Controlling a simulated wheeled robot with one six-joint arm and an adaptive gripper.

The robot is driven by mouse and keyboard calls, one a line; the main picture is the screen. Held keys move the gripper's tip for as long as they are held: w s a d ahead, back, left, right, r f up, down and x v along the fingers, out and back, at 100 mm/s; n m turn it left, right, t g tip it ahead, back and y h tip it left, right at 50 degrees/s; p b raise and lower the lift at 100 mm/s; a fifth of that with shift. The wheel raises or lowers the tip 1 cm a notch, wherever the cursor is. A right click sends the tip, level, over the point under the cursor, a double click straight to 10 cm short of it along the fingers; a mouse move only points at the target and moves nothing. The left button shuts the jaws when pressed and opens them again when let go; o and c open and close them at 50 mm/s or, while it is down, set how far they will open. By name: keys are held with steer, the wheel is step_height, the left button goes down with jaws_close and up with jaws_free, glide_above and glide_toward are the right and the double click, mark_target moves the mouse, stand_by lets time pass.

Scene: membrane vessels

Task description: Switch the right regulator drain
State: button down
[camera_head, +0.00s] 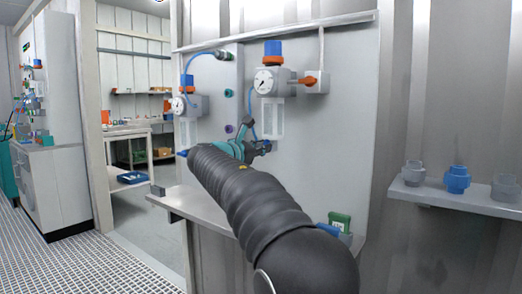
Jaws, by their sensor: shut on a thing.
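The right regulator (272,82) is on the grey wall panel, with an orange and blue knob on top, a round gauge and a clear bowl (271,120) below. My gripper (262,147) is at the lower end of this bowl, reaching in from the left. It is shut on the right regulator drain, which is mostly hidden by the fingers. Which way the drain is turned cannot be told. The left regulator (190,106) is on the same panel, further left, with its lower part partly behind my arm.
An orange valve handle (306,80) is right of the right regulator. Blue hoses run down the panel. A shelf (455,200) at right holds several fittings. A doorway opens at left.

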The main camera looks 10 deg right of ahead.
steer(key=m+b, duration=0.2)
steer(key=m, duration=0.2)
steer(key=m+b, duration=0.2)
steer(key=m, duration=0.2)
steer(key=m+b, duration=0.2)
steer(key=m, duration=0.3)
steer(key=shift+s+d+f, duration=0.1)
steer(key=shift+f, duration=0.2)
steer(key=shift+m+b, duration=0.3)
steer(key=shift+m, duration=0.1)
steer(key=c, duration=1.2)
jaws_free()
